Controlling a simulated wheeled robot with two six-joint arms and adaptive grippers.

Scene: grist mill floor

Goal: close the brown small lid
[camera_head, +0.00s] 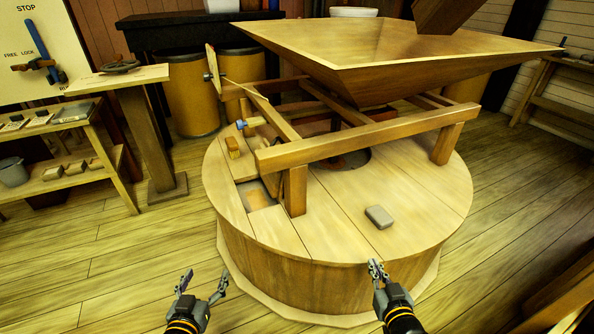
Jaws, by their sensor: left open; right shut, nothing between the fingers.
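The round wooden millstone casing (335,225) stands in front of me with a small square opening (256,194) in the left part of its top. A brown piece (272,184) shows at the right side of this opening, beside a frame leg; I cannot tell for sure whether it is the small lid. A small brown block (233,147) sits on the casing behind the opening. My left gripper (204,282) is open and empty, in front of the casing at lower left. My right gripper (377,271) is shut and empty, near the casing's front edge.
A grey block (379,217) lies on the casing's front right. A wooden frame (365,138) carrying a large hopper (390,65) stands over the casing. A small pedestal table (125,78) and a shelf bench (75,180) are at left. The floor at lower left is clear.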

